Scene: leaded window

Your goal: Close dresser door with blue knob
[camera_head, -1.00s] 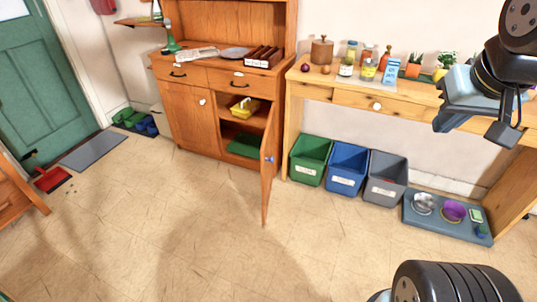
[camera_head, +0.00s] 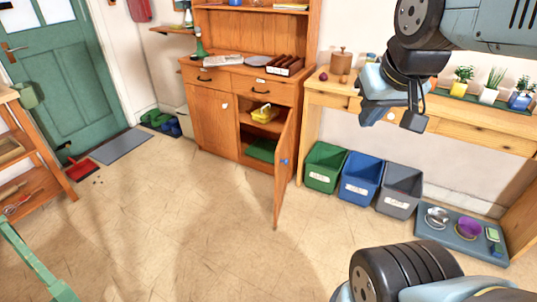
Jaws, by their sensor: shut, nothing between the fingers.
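The wooden dresser (camera_head: 216,126) stands against the back wall. Its right lower door (camera_head: 282,170) is swung open toward me, with a small blue knob (camera_head: 284,161) on it. Inside the open compartment are a yellow container (camera_head: 265,113) on a shelf and a green item (camera_head: 261,150) below. The left lower door (camera_head: 213,121) is shut and has a white knob (camera_head: 225,105). My gripper (camera_head: 390,118) is shut and empty at the upper right. It appears in front of the side table, well apart from the blue-knobbed door.
Green (camera_head: 323,168), blue (camera_head: 361,178) and grey (camera_head: 399,190) bins stand right of the open door. A wooden side table (camera_head: 480,137) stands above them. A shelf unit (camera_head: 35,165) and a green chair part (camera_head: 35,262) are at left. The floor before the dresser is clear.

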